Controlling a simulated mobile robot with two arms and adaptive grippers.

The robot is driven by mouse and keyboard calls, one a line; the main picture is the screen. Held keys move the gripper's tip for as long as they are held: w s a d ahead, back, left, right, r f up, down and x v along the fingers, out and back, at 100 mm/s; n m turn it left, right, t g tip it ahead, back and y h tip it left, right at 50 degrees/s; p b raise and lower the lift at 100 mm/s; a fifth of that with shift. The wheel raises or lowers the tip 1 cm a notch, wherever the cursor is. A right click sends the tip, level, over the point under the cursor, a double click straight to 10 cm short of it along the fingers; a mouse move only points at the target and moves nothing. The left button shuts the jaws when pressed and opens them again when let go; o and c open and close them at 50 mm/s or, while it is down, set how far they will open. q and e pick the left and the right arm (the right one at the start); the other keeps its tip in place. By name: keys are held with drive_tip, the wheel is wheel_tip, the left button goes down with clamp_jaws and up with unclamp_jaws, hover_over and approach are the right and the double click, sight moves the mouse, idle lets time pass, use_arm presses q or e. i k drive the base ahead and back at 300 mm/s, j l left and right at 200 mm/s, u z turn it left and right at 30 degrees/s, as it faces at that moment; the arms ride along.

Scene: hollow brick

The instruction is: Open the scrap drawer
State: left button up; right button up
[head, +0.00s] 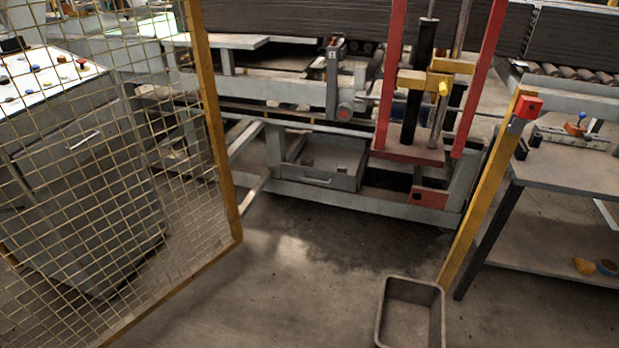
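The scrap drawer (322,168) is a grey metal drawer low in the machine frame, left of the red press frame (408,152). Its front carries a small bar handle (317,180). Its open top shows, with something small and dark inside. I cannot tell how far it is pulled out. Neither of my grippers is in view.
A yellow mesh gate (221,150) stands at the left before a grey control cabinet (80,150). A yellow post (485,195) and a workbench (570,165) stand at the right. A grey bin (411,290) sits on the floor. The floor before the drawer is clear.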

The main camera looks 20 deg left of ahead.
sight(326, 151)
drive_tip(key=i+j+u, duration=0.55)
drive_tip(key=i, duration=0.5)
